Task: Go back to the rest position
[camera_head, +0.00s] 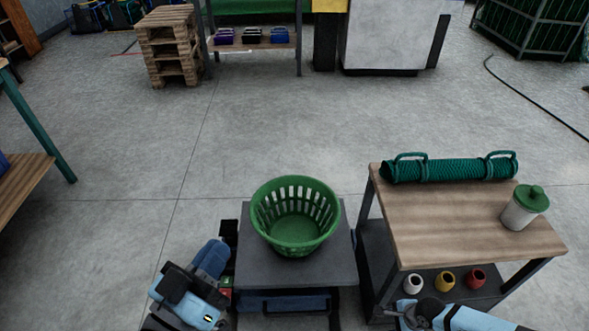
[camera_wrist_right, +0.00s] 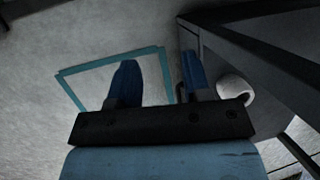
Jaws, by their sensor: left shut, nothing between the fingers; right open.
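My left gripper (camera_head: 210,258) is low at the left in the head view, beside the dark platform carrying the green basket. It is shut and holds nothing; the exact fingertips are hard to make out. My right arm shows at the bottom right of the head view, in front of the wooden-topped cart. In the right wrist view my right gripper (camera_wrist_right: 158,76) has its two blue fingers apart, with nothing between them. Grey floor with a teal square outline (camera_wrist_right: 80,73) lies beyond the fingers.
A green basket (camera_head: 296,216) stands on a dark platform (camera_head: 345,265). The cart (camera_head: 440,215) holds a green net roll (camera_head: 450,169) and a green-lidded jar (camera_head: 524,207); white, yellow and red spools sit below. A pallet stack (camera_head: 168,45) stands far left. The middle floor is clear.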

